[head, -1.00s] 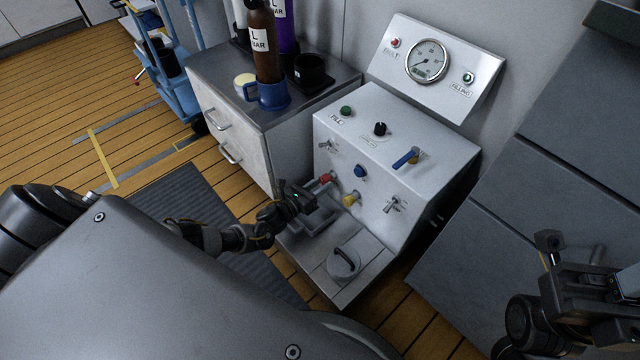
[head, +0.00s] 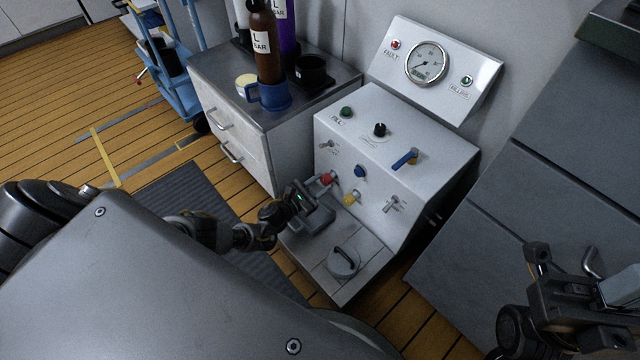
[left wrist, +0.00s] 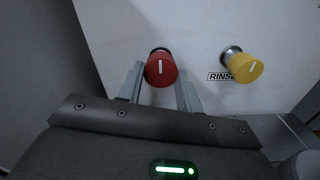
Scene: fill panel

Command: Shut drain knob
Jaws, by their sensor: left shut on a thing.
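The fill panel (head: 400,185) is a white sloped console with knobs and levers. A red knob (head: 327,178) sits low on its front face; its own label is hidden. My left gripper (head: 321,186) is shut on the red knob. In the left wrist view the red knob (left wrist: 161,68) shows between the two grey fingers, its white line nearly upright. A yellow knob (head: 352,198) sits just right of it, over the label "RINSE" in the left wrist view. My right gripper (head: 567,270) is at the lower right, away from the panel; its opening is unclear.
Near the red knob are a blue button (head: 361,171), a blue-handled lever (head: 405,158) and small metal toggles. A ledge with a round lidded port (head: 343,262) lies below. A grey cabinet (head: 240,120) with bottles stands left. A gauge (head: 426,63) is above.

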